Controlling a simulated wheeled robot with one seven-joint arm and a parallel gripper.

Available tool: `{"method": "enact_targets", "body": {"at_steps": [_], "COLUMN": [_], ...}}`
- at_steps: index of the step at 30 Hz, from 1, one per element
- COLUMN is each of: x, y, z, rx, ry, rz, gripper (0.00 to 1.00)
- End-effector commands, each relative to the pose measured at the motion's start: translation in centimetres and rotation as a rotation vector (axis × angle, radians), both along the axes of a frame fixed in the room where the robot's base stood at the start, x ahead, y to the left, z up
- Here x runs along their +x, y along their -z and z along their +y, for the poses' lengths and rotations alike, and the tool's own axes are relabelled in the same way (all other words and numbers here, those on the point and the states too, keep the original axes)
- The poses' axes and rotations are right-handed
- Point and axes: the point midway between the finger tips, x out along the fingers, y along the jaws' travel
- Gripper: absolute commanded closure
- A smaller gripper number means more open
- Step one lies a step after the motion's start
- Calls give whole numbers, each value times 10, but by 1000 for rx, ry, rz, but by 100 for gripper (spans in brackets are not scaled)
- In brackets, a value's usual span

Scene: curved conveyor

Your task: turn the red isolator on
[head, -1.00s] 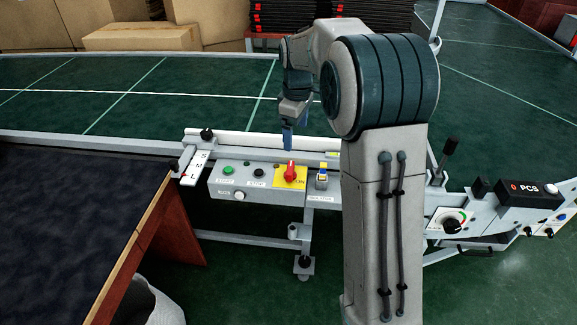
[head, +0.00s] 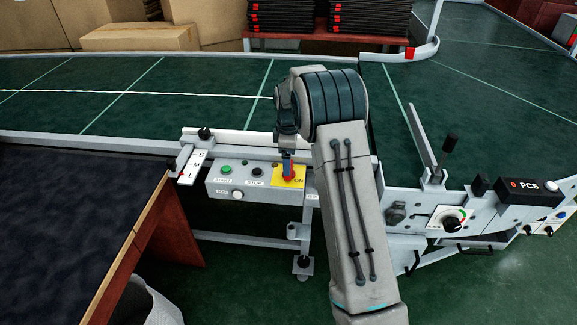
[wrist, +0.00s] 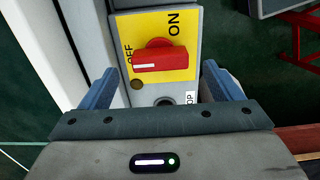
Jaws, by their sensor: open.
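The red isolator is a red rotary handle (wrist: 160,60) on a yellow plate (wrist: 183,45) marked ON and OFF. In the wrist view its white stripe lies at the left end, beside OFF; ON is at the upper right. In the head view the red handle (head: 290,178) is partly hidden by my gripper (head: 287,165), which points down just over it. In the wrist view my gripper (wrist: 160,75) is open, with one blue finger on each side of the plate's lower part and nothing between them gripped. I cannot tell whether the fingers touch the handle.
A green START button (head: 226,169) and a black STOP button (head: 258,171) sit left of the plate on the same grey box. A size selector (head: 193,166) is further left. A dial panel (head: 449,219) and a piece counter (head: 524,187) are at right.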

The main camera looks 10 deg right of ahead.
Motion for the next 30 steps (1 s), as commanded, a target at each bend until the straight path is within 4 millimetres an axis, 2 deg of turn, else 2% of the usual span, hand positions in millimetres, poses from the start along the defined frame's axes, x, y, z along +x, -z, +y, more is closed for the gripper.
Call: {"method": "enact_targets", "body": {"at_steps": [3,7,18,19,21,24,30], "x": [0,0,0,0,0,0,0], "y": [20,32,38,38,38,38,38], "z": [0,0,0,0,0,0,0], "rx": [-1,0,0,0,0,0,0], "ry": [1,0,0,0,0,0,7], "rz": [1,0,-1,-1,-1,-1,-1], "gripper": [15,15,15,17,37,59,59]}}
